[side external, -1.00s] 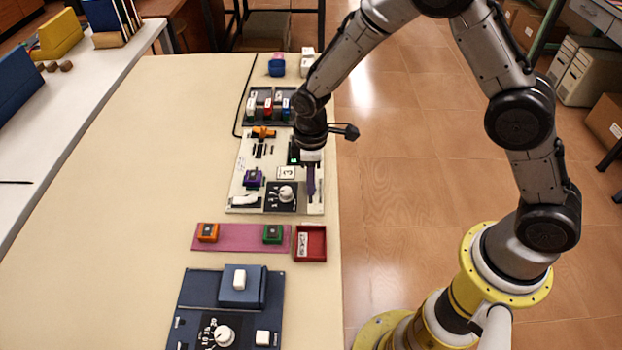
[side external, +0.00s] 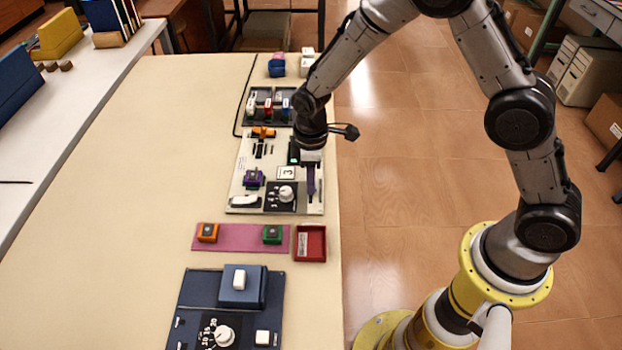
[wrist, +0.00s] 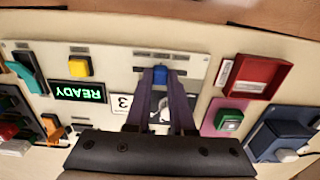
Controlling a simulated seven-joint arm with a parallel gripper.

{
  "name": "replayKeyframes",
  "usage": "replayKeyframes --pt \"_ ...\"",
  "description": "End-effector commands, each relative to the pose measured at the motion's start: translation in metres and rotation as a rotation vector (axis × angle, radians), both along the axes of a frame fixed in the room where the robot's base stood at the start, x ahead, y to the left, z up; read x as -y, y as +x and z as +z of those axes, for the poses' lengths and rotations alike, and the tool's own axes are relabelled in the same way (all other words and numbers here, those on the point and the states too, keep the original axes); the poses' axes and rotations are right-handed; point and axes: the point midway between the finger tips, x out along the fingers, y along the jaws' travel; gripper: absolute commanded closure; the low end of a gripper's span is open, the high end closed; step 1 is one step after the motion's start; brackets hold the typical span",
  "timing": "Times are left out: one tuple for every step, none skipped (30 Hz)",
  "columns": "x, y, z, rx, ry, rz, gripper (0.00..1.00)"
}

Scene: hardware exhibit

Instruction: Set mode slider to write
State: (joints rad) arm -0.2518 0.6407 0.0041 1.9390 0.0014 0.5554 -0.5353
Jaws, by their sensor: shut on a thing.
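The mode slider's blue knob (wrist: 160,74) sits on a track near the edge of the white panel (wrist: 200,62). In the wrist view my gripper (wrist: 160,76) has its two purple fingers closed at the knob, one on each side. In the side external view my gripper (side external: 311,193) points down at the right edge of the white panel (side external: 242,163), and its fingers hide the knob. The small labels by the slider are too small to read.
A green READY display (wrist: 78,93), a yellow button (wrist: 79,66) and a card with a 3 (wrist: 122,104) are on the same panel. A round white dial (side external: 286,193) is just left of the fingers. A red tray (side external: 310,244) stands nearby.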

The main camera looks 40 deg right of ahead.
Motion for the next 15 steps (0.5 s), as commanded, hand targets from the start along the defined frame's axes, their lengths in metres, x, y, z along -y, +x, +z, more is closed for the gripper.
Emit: replayKeyframes --pt "0.000 0.000 0.001 0.001 0.000 0.000 1.00" --pt "0.000 0.000 0.001 0.001 0.000 0.000 1.00" --pt "0.000 0.000 0.001 0.001 0.000 0.000 1.00" --pt "0.000 0.000 0.001 0.001 0.000 0.000 1.00" --pt "0.000 0.000 0.001 0.001 0.000 0.000 1.00" --pt "0.000 0.000 0.001 0.001 0.000 0.000 1.00" --pt "0.000 0.000 0.001 0.001 0.000 0.000 1.00" --pt "0.000 0.000 0.001 0.001 0.000 0.000 1.00" --pt "0.000 0.000 0.001 0.002 0.001 0.000 1.00" --pt "0.000 0.000 0.001 0.002 0.001 0.000 1.00" --pt "-0.001 0.000 0.001 0.001 0.000 0.001 1.00" --pt "-0.003 -0.002 0.001 0.001 0.000 0.002 1.00" --pt "-0.006 -0.005 0.001 0.000 0.000 0.003 1.00" --pt "-0.009 -0.008 0.001 -0.001 -0.001 0.004 1.00" --pt "-0.013 -0.012 0.001 0.000 0.000 0.004 1.00"
